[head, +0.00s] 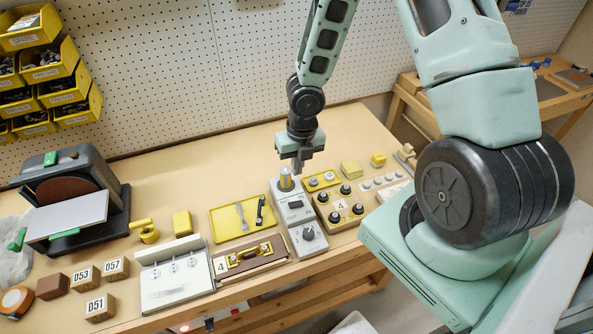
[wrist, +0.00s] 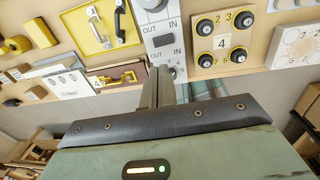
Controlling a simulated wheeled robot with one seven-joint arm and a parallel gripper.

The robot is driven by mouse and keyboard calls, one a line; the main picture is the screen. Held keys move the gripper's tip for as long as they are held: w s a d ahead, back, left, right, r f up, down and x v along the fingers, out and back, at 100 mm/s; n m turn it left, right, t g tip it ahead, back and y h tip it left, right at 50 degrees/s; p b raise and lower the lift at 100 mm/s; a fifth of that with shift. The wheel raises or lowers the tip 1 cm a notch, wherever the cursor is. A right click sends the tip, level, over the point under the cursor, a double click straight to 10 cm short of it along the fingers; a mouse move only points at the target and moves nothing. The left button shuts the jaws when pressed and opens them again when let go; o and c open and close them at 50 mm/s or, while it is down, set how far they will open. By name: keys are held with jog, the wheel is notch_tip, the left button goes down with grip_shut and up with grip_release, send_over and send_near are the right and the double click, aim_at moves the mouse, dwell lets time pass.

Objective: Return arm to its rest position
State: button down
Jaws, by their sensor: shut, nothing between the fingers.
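My gripper (head: 299,160) is shut and empty. My arm comes down from the top of the head view to the gripper. I cannot tell the exact height of the fingertips above the bench.
The wooden bench (head: 165,165) holds a yellow tray (head: 226,222), a brown box with a yellow handle (head: 262,262), a knob board marked 4 (head: 352,217), numbered blocks (head: 117,267) and a sander (head: 72,195). Yellow bins (head: 62,60) hang on the pegboard.

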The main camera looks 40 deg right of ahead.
jog(key=shift+r, duration=0.45)
dwell(0.3)
